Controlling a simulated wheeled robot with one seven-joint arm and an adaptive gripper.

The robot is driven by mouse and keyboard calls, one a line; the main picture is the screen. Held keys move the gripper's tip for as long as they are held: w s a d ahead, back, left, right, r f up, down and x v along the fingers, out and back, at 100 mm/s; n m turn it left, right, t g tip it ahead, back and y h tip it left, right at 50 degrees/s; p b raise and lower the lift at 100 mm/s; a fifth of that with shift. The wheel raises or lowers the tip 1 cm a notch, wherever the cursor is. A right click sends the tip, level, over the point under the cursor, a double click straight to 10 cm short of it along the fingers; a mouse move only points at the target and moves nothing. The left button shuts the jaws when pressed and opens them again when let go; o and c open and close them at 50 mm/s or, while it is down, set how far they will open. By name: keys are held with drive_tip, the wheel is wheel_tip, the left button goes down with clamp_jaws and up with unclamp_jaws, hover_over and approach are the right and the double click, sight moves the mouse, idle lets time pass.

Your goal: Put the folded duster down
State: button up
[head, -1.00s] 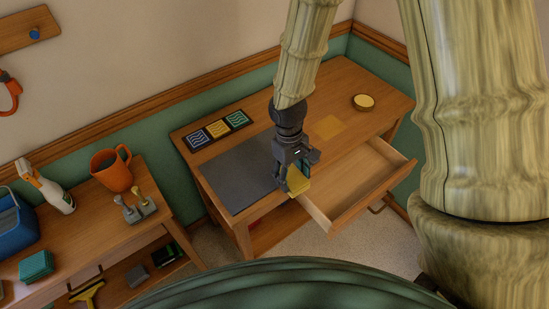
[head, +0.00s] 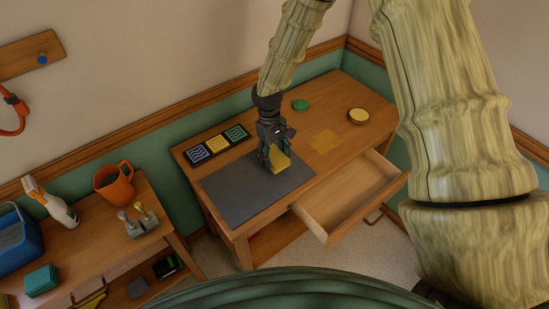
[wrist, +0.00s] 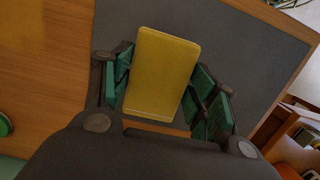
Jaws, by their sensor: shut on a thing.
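The folded duster (head: 280,163) is a yellow, flat, roughly rectangular pad. My gripper (head: 274,160) is shut on it, over the right part of a dark grey mat (head: 235,195) on the wooden desk. In the wrist view the duster (wrist: 163,72) sits between the green finger pads of my gripper (wrist: 163,95), with the grey mat (wrist: 240,50) beyond it. I cannot tell whether the duster touches the mat.
An open, empty-looking drawer (head: 350,197) juts from the desk front. Three patterned tiles (head: 217,144) lie behind the mat. A yellow square (head: 325,141), a green disc (head: 300,104) and a round tin (head: 358,116) are to the right. A side table (head: 90,245) with an orange mug (head: 114,184) stands left.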

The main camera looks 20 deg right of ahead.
sight(274, 154)
drive_tip(key=shift+w+f+p, duration=0.15)
drive_tip(key=shift+f+p, duration=0.55)
drive_tip(key=shift+f, duration=1.05)
drive_tip(key=shift+f, duration=0.15)
drive_tip(key=o, duration=1.1)
drive_tip(key=shift+w+a+r+b, duration=0.1)
drive_tip(key=shift+w+r+b, duration=0.35)
drive_tip(key=shift+r, duration=1.6)
drive_tip(key=shift+w+a+r+b, duration=0.1)
drive_tip(key=shift+r+b, duration=0.5)
drive_tip(key=shift+r, duration=1.4)
drive_tip(key=shift+w+a+r+b, duration=0.1)
drive_tip(key=shift+w+r+b, duration=0.35)
drive_tip(key=shift+r, duration=1.6)
drive_tip(key=shift+s, duration=0.2)
